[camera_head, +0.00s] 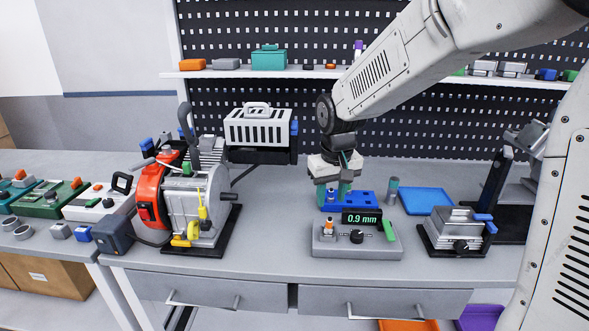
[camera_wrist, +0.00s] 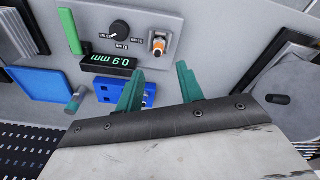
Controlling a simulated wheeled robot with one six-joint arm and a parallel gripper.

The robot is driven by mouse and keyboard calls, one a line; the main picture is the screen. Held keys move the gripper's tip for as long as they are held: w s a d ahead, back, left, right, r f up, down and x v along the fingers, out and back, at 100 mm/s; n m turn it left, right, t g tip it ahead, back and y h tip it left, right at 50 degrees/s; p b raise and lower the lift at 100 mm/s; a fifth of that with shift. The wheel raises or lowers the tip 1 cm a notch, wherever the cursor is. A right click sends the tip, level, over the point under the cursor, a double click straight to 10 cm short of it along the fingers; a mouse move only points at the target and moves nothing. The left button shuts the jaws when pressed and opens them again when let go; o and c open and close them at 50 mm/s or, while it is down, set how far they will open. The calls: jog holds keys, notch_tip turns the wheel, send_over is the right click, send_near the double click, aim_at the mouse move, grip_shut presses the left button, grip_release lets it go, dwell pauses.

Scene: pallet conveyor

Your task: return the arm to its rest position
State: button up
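My gripper (camera_head: 337,194) points down over the workbench, just behind the grey gauge box. Its two teal fingers are spread apart, and the wrist view shows them (camera_wrist: 158,90) with nothing between them. My white arm (camera_head: 410,60) reaches in from the upper right. The gauge box (camera_head: 330,244) has a display (camera_head: 361,218) reading 0.9 mm, a black knob and a green part at its right. A blue block with holes (camera_head: 362,198) lies behind the box, close to the fingers; the wrist view shows it partly hidden behind one finger (camera_wrist: 106,86).
An orange and grey machine (camera_head: 180,205) stands left on the bench. A blue tray (camera_head: 426,201), a small grey-teal cylinder (camera_head: 392,190) and a grey vise-like device (camera_head: 456,228) are on the right. A shelf (camera_head: 240,73) and black pegboard rise behind. Bare bench lies left of the gauge box.

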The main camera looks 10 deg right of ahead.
jog(key=s+d+r, duration=0.1)
jog(key=s+r, duration=0.2)
jog(key=s, duration=1.1)
jog(key=s+d+r+m, duration=0.1)
jog(key=s+r, duration=0.3)
jog(key=s, duration=1.1)
jog(key=shift+d, duration=0.65)
jog(key=shift+r, duration=0.1)
